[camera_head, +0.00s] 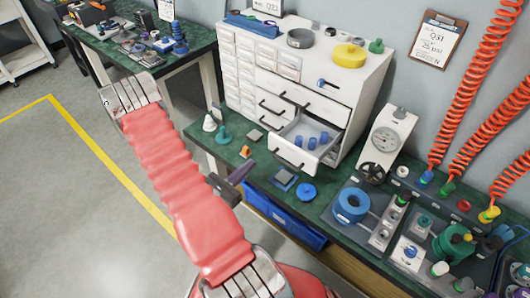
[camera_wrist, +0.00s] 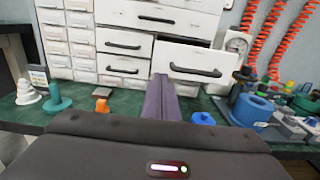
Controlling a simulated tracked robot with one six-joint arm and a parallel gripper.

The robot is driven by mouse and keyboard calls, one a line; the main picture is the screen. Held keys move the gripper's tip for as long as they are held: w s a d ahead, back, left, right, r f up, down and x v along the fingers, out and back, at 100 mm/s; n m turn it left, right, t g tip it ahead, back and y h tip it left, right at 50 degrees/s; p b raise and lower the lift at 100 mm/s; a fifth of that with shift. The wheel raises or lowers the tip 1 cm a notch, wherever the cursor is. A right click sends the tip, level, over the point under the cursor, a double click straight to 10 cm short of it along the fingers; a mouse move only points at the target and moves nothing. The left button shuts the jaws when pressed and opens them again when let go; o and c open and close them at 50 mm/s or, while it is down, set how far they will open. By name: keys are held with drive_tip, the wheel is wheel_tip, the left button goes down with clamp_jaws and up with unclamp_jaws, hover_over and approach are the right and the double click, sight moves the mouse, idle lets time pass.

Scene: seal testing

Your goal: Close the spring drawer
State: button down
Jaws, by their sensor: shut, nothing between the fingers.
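The spring drawer (camera_head: 296,158) sticks out open from the lower right of a white cabinet (camera_head: 333,88). Several small blue cylinders lie inside it. In the wrist view, its front (camera_wrist: 203,60) with a black handle is upper right of my fingers. My gripper (camera_head: 246,165) is shut and empty, its purple fingers together. It is left of the drawer front in the head view, apart from it. In the wrist view the fingertips (camera_wrist: 161,78) point toward the cabinet, just left of the drawer front.
A pressure gauge (camera_head: 387,139) stands to the right. A blue bin (camera_head: 283,222) hangs under the bench edge.

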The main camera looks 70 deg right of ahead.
sight(272, 145)
drive_tip(key=shift+x, duration=4.8)
